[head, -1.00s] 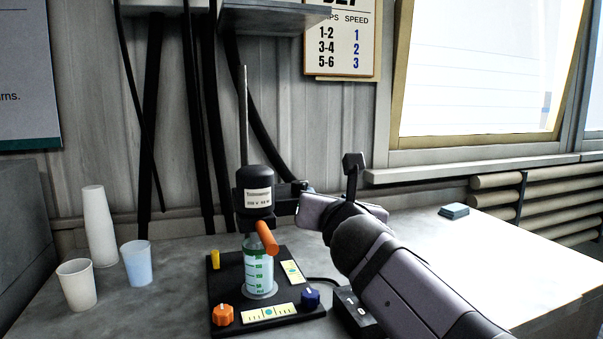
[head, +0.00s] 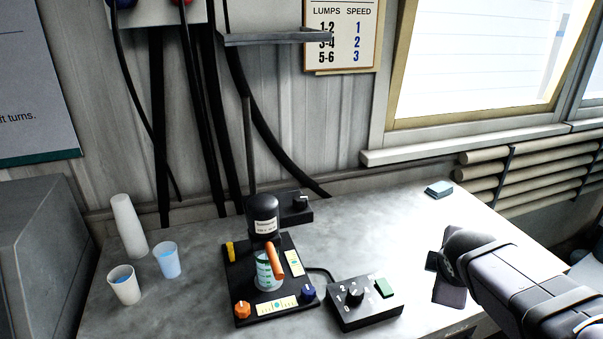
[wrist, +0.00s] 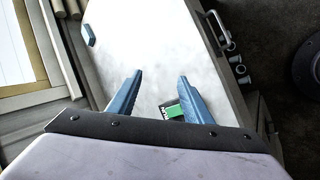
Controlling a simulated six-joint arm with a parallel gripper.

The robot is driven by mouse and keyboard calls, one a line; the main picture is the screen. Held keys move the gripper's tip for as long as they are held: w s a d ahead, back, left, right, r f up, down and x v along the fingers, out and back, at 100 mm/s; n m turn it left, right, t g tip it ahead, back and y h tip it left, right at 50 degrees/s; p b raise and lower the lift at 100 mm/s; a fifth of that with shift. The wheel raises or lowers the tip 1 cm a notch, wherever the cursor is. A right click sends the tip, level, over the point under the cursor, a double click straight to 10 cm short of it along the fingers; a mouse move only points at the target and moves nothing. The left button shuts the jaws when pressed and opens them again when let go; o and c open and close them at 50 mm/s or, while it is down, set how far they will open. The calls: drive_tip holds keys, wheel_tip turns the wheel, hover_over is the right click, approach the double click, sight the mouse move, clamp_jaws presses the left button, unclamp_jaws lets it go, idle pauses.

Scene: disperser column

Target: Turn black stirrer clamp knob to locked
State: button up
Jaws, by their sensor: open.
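The stirrer is a black motor head (head: 263,213) on an upright grey rod (head: 250,150), above a clear beaker (head: 267,272) with green marks. A black knob (head: 300,203) with a pale mark sits on a dark block just right of and behind the motor head; I take it for the clamp knob. Its exact setting is too small to read. My gripper (head: 438,262) is over the right part of the bench, well away from the knob. In the wrist view, my two blue fingers (wrist: 160,78) are apart with nothing held between them, and the knob is not visible there.
A control box (head: 364,302) with a dial and green button stands right of the black base plate (head: 240,274). An orange bar (head: 275,259) crosses the beaker. Cups (head: 128,226) stand left. A blue block (head: 439,188) lies at the back right. The bench between is clear.

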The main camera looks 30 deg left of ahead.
drive_tip(key=s+d+r+m+g+p, duration=0.3)
drive_tip(key=s+d+m+p, duration=0.4)
drive_tip(key=s+m+p, duration=0.15)
drive_tip(key=m+t+y+b, duration=0.3)
drive_tip(key=t+y+b, duration=0.2)
drive_tip(key=t+y, duration=0.5)
approach(301, 204)
drive_tip(key=x, duration=0.2)
drive_tip(key=shift+p+x, duration=0.3)
drive_tip(key=shift+x, duration=0.75)
drive_tip(key=shift+p+x, duration=1.05)
drive_tip(key=shift+x, duration=1.8)
